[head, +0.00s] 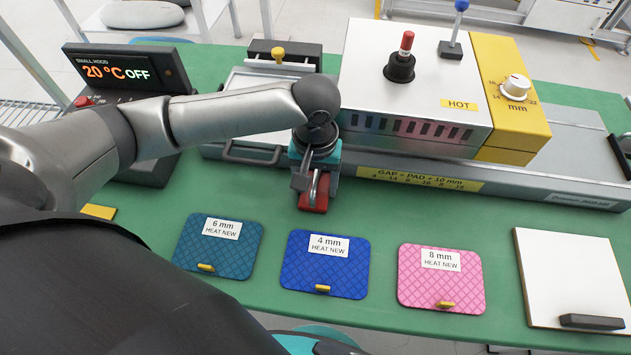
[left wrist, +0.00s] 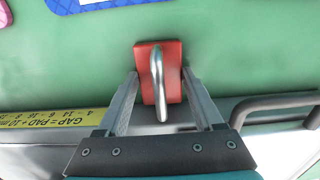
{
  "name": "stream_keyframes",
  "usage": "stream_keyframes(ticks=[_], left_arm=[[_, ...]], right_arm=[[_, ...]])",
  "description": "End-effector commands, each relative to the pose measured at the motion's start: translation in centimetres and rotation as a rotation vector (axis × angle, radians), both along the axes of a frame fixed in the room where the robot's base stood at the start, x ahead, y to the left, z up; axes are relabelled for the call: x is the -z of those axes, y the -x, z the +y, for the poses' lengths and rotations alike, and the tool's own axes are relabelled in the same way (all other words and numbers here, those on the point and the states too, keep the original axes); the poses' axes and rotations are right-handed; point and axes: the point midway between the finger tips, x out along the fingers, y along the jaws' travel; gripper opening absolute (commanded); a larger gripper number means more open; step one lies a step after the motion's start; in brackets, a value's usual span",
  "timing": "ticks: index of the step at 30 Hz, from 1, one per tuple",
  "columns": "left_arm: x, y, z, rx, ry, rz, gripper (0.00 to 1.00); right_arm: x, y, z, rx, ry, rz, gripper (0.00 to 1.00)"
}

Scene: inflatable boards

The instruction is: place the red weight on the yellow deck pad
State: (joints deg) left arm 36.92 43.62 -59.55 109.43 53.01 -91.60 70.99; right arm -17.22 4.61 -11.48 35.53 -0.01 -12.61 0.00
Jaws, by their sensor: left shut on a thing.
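The red weight (head: 314,196) is a red block with a metal loop handle, in front of the long grey machine. It also shows in the left wrist view (left wrist: 173,87). My left gripper (head: 317,186) comes down from above and is shut on it, one finger along each side; the fingers also show in the left wrist view (left wrist: 160,76). I cannot tell whether the weight touches the table. A small yellow piece (head: 98,211) shows at the left, mostly hidden by my arm; I cannot tell whether it is the yellow deck pad. My right gripper is not in view.
Teal 6 mm (head: 217,246), blue 4 mm (head: 325,266) and pink 8 mm (head: 441,278) pads lie along the front of the green table (head: 270,200). A white board (head: 570,270) lies at right. The heater box (head: 430,85) marked HOT stands behind. A display (head: 125,72) reads 20 °C OFF.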

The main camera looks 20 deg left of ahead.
Motion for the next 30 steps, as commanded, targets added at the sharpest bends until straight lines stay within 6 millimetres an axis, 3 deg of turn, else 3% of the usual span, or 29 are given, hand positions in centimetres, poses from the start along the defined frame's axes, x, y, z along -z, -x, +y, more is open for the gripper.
stream_keyframes(ticks=[1,9,18,23,30], left_arm=[[0.0,0.0,0.0,0.000,0.000,0.000,0.70],[0.0,0.0,0.0,0.000,0.000,0.000,0.98],[-0.3,0.0,0.0,0.001,0.000,0.000,0.98],[-2.9,0.0,0.0,0.002,0.001,-0.002,0.98],[-8.2,-0.1,0.0,0.001,0.002,-0.003,0.98]], right_arm=[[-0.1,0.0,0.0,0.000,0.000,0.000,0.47],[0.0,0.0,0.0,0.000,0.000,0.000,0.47],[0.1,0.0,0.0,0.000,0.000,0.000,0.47],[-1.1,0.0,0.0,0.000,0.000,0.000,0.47],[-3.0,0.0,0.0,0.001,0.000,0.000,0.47]])
